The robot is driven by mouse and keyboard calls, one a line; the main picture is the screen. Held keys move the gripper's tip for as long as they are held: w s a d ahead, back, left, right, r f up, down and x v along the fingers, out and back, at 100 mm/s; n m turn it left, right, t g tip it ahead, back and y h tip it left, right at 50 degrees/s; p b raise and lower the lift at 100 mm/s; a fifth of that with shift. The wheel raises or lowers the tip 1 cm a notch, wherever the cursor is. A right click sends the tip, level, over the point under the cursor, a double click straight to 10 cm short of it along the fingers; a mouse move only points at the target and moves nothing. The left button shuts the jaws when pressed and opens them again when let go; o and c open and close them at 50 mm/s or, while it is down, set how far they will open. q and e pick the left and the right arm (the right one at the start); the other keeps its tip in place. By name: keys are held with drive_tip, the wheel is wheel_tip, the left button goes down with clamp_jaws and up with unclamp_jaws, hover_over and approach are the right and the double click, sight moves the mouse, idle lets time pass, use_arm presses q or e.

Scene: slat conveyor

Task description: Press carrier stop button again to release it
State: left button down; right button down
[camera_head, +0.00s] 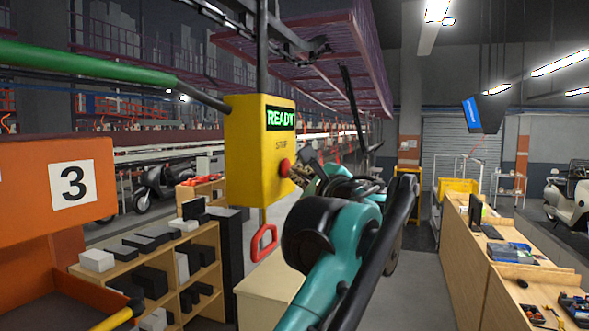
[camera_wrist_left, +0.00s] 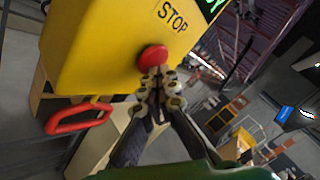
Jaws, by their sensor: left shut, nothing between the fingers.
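The yellow control box (camera_head: 250,150) hangs in the middle of the head view, with a lit green READY display (camera_head: 281,118) and the word STOP below it. The red stop button (camera_head: 284,167) sits on its front under that word. It also shows in the wrist view as a red dome (camera_wrist_left: 153,57). My left gripper (camera_head: 297,173) is shut and empty, its fingertips right at the button. In the wrist view the closed fingertips (camera_wrist_left: 155,76) overlap the button's lower edge; I cannot tell whether they press it. My right gripper is not in view.
A red handle (camera_head: 264,243) hangs below the box. An orange bin marked 3 (camera_head: 35,190) stands at the left, near a shelf (camera_head: 205,235) with black and white boxes. A wooden workbench (camera_head: 490,255) runs along the right, with open floor beside it.

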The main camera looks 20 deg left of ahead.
use_arm(q)
drive_tip(key=shift+a+r, duration=0.1)
drive_tip(key=shift+a, duration=0.2)
drive_tip(key=shift+s+a, duration=0.1)
idle(0.5)
drive_tip(key=d+p, duration=0.2)
drive_tip(key=d, duration=0.3)
idle(0.3)
drive_tip(key=shift+f, duration=0.25)
